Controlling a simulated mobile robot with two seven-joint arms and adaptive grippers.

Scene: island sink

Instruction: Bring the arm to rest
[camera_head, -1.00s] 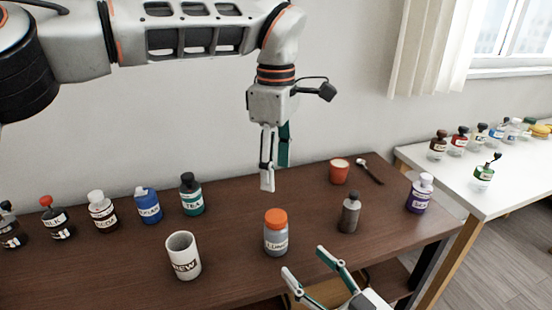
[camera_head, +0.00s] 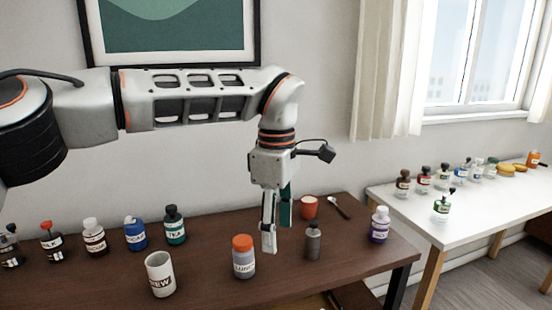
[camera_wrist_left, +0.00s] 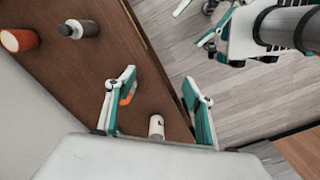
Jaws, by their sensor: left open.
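My left gripper (camera_head: 278,236) hangs fingers down over the brown table (camera_head: 200,284), open and empty. In the head view it is just right of the jar with the orange lid (camera_head: 243,262) and left of a grey bottle (camera_head: 313,242). In the left wrist view its fingers (camera_wrist_left: 160,88) are spread, with nothing between the tips; one finger partly hides the orange lid (camera_wrist_left: 127,98). My right gripper (camera_wrist_left: 196,26) shows at the top of the left wrist view, its fingers apart, over the floor. It is out of the head view.
A white mug (camera_head: 161,277) stands left of the jar. Several labelled bottles, including a green one (camera_head: 175,226), line the table's left side. A red cup (camera_head: 308,209), spoon (camera_head: 340,207) and purple bottle (camera_head: 379,226) stand right. A white table (camera_head: 480,211) holds more bottles.

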